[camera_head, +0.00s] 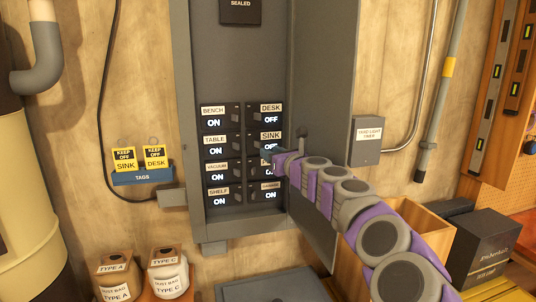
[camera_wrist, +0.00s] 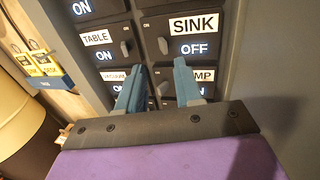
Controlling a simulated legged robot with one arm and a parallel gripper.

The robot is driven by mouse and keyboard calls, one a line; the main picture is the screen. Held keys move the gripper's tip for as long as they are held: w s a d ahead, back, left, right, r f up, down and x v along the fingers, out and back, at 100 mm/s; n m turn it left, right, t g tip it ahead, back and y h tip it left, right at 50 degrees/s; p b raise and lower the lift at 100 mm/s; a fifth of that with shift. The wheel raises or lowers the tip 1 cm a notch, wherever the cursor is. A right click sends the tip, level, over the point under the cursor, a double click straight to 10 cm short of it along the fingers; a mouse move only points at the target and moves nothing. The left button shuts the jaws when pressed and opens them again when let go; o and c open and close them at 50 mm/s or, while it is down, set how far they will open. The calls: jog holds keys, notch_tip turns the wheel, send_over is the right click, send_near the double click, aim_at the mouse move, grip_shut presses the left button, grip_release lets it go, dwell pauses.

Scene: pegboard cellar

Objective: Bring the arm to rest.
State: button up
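My arm reaches in from the lower right in the head view, with my gripper (camera_head: 279,160) in front of the right column of a grey breaker panel (camera_head: 240,60). In the wrist view, the two blue fingers of my gripper (camera_wrist: 159,82) stand apart, with no object held between them. They are just below the SINK breaker (camera_wrist: 186,38), which reads OFF. The fingers partly hide the breakers below, including one whose label ends in "MP". I cannot tell whether the fingertips touch the panel. The TABLE breaker (camera_wrist: 108,42) reads ON and the DESK breaker (camera_head: 267,116) reads OFF.
The open panel door (camera_head: 322,80) stands right of the breakers, close to my arm. A yard light timer box (camera_head: 366,140) is on the wall beyond. A tags holder (camera_head: 143,177) hangs at left. Dust bags (camera_head: 168,272), a wooden crate (camera_head: 425,220) and a black box (camera_head: 482,245) are below.

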jog(key=s+a+n+g+y, duration=0.1)
jog(key=s+a+n+g, duration=0.2)
jog(key=s+n, duration=0.3)
jog(key=s+a+f+n+g+y, duration=0.1)
jog(key=s+a+n+g, duration=0.15)
jog(key=s+n, duration=0.4)
jog(key=s+a+n+g+y, duration=0.1)
jog(key=s+a+n+g, duration=0.2)
jog(key=s, duration=0.5)
jog(key=s+d+f+n+g+h, duration=0.2)
jog(key=s+f+n+g+h, duration=0.15)
jog(key=s+f+n, duration=0.7)
jog(key=s+d+f+n+g+h, duration=0.1)
jog(key=s+d+f+h, duration=0.1)
jog(key=s+d+f, duration=0.3)
jog(key=s+d+f+n+g+h, duration=0.1)
jog(key=s+d+f, duration=0.5)
jog(key=s, duration=0.8)
jog(key=s+d+f+n+g+h, duration=0.2)
jog(key=s+d+f+h, duration=0.3)
jog(key=s+d, duration=0.4)
jog(key=shift+s+d+f+g, duration=0.2)
jog(key=shift+s+d+g, duration=0.1)
jog(key=shift+s+g, duration=0.35)
jog(key=shift+w+h, duration=0.2)
jog(key=shift+h, duration=0.05)
